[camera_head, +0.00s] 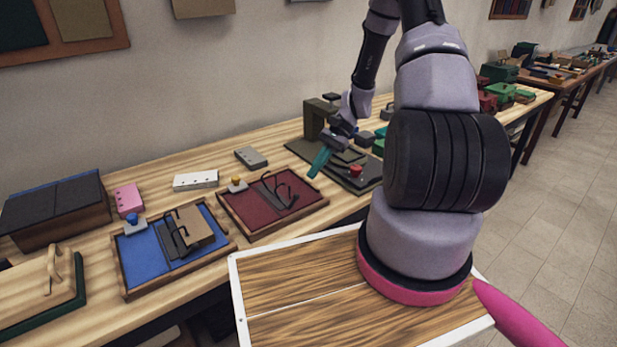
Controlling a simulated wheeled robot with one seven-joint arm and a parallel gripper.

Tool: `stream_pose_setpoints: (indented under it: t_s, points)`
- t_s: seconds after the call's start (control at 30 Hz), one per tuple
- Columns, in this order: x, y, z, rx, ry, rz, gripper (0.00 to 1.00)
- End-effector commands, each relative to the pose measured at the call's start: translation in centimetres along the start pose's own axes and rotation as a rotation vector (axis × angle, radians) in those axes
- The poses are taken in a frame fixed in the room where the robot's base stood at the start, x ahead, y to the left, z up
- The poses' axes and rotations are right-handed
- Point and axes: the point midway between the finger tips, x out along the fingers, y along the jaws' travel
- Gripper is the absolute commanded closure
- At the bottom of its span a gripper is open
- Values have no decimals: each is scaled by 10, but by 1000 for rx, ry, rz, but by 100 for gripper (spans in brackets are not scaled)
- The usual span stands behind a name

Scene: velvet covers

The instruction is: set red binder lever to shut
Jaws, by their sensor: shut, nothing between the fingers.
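The red binder (300,208) lies in a wooden-framed tray on the bench, left of my arm. Black curved rings (285,190) stand up from its middle. A small grey block with an orange-yellow knob (237,183) sits at its upper left corner; I cannot tell for sure which part is the lever or how it is set. My gripper (319,162) has teal fingers, is shut and empty, and hangs above and to the right of the red binder, apart from it.
A blue binder (150,262) with a brown sheet stack lies to the left. A dark press-like stand (318,115) with a red knob (355,171) is behind and right of my gripper. A white block (195,181) and grey block (251,157) lie behind the red binder.

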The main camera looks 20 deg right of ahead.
Motion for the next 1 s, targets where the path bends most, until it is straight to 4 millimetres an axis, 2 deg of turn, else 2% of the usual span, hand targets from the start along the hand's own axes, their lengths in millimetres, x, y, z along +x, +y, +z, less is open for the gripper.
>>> stream_pose_setpoints:
  t_s: [0.07, 0.17, 0.33, 0.5, 0.6, 0.7, 0.73, 0.83, 1.0]
  points:
    - [6, 1, 12, -188, 3, 55, 100]
    - [16, 6, 31, -595, -6, 170, 100]
    - [28, 11, 61, -1478, -96, 409, 100]
    - [35, 2, 82, -2321, -286, 639, 100]
    - [39, -7, 92, -2701, -423, 749, 100]
    - [41, -15, 99, -2958, -540, 828, 100]
    - [41, -17, 100, 2942, 556, -826, 100]
    - [43, -20, 103, 2822, 568, -796, 100]
    - [55, -16, 97, 2792, 575, -786, 100]
